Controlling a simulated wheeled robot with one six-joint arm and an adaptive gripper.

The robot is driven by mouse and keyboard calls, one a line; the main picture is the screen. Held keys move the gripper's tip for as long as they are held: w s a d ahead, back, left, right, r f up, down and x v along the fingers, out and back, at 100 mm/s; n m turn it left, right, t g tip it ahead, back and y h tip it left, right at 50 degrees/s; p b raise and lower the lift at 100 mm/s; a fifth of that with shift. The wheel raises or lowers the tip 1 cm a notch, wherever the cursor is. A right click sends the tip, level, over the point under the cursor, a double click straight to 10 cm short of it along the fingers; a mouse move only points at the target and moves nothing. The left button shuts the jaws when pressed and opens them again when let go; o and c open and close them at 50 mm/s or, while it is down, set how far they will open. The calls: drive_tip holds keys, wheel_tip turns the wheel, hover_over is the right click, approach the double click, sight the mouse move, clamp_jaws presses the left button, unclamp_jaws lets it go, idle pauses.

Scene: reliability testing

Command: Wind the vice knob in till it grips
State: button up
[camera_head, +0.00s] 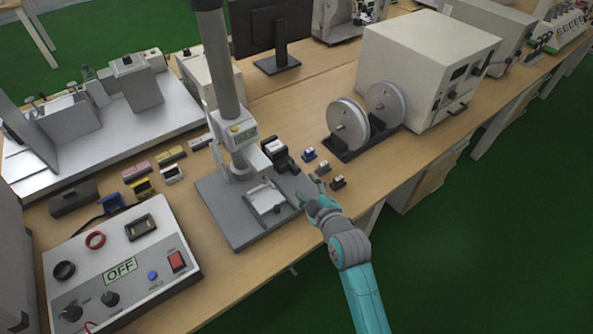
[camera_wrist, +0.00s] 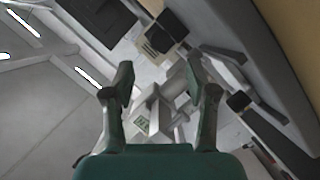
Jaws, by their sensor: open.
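The small silver vice (camera_head: 266,199) sits on the dark grey base plate (camera_head: 232,222) of a test stand. My gripper (camera_head: 308,188) is just right of the vice, at the plate's right edge, with its teal arm reaching in from the lower right. In the wrist view my gripper (camera_wrist: 158,78) shows two fingers spread apart, open. A pale rounded part lies beyond and between them; I cannot tell whether it is the vice knob or whether a finger touches it. In the head view I cannot make out the knob, which may be hidden by my gripper.
The stand's column (camera_head: 220,65) and its gauge head (camera_head: 241,132) rise behind the vice. Small dark blocks (camera_head: 338,182) lie right of my gripper. A spool holder (camera_head: 352,125) stands behind. A control box (camera_head: 122,262) reading OFF is at left.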

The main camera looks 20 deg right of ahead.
sight(297, 172)
drive_tip(key=x, duration=0.9)
drive_tip(key=shift+w+f, duration=0.15)
drive_tip(key=shift+w, duration=0.15)
drive_tip(key=shift+c, duration=0.2)
clamp_jaws()
